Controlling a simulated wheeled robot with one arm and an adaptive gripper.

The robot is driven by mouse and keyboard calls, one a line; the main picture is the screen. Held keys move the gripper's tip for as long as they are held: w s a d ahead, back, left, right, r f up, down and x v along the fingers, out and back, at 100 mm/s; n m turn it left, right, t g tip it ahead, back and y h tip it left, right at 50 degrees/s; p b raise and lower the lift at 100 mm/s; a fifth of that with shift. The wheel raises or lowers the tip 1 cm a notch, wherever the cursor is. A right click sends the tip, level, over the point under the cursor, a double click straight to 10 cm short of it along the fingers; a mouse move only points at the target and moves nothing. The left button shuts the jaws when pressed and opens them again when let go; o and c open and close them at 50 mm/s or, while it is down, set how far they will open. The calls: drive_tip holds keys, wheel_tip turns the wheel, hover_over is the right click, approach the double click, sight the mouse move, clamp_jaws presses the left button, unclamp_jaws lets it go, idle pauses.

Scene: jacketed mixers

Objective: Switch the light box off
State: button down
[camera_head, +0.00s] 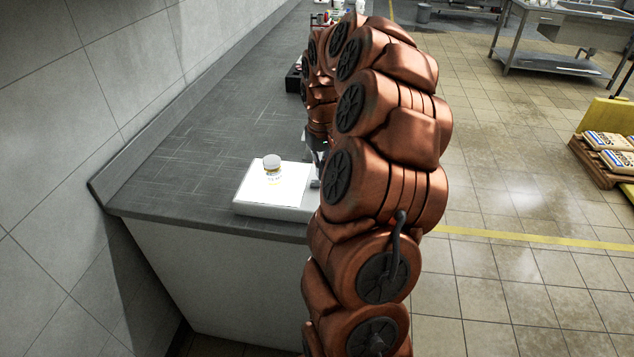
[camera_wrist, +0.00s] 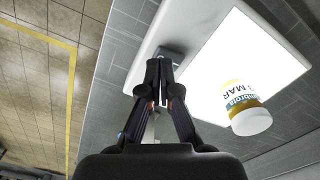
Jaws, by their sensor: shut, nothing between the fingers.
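The light box (camera_head: 246,189) is a white slab on the grey counter, with a bright, lit top. In the wrist view its glowing panel (camera_wrist: 225,60) is lit too. A small labelled jar with a white lid (camera_head: 272,169) stands on the panel; it also shows in the wrist view (camera_wrist: 243,105). My gripper (camera_wrist: 160,62) is shut and empty, with its fingertips at the light box's near edge, by a small grey part (camera_wrist: 168,54) there. I cannot tell whether they touch it.
The grey counter (camera_head: 190,150) runs along the tiled wall on the left, and its surface left of the box is clear. Dark items (camera_head: 293,78) stand farther back. The floor to the right is open, with sacks on a pallet (camera_head: 610,150) at far right.

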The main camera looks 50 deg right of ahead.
drive_tip(key=shift+f+b, duration=0.7)
drive_tip(key=shift+f, duration=0.5)
idle(0.9)
drive_tip(key=shift+r, duration=0.15)
drive_tip(key=shift+r+p, duration=0.5)
drive_tip(key=shift+r, duration=2.9)
drive_tip(key=s+a+r+n, duration=0.1)
drive_tip(key=s+a+n, duration=0.15)
drive_tip(key=a, duration=0.85)
drive_tip(key=s+a+r+n, duration=0.1)
drive_tip(key=s+a+r, duration=0.15)
drive_tip(key=a, duration=0.75)
drive_tip(key=s+a+f+g, duration=0.1)
drive_tip(key=s+a+f, duration=0.1)
drive_tip(key=s+a, duration=0.3)
drive_tip(key=s+a+f+n, duration=0.1)
drive_tip(key=s+a+f, duration=0.2)
drive_tip(key=s, duration=1)
drive_tip(key=a, duration=0.3)
drive_tip(key=shift+s+a+g, duration=0.3)
drive_tip(key=shift+s+g, duration=0.1)
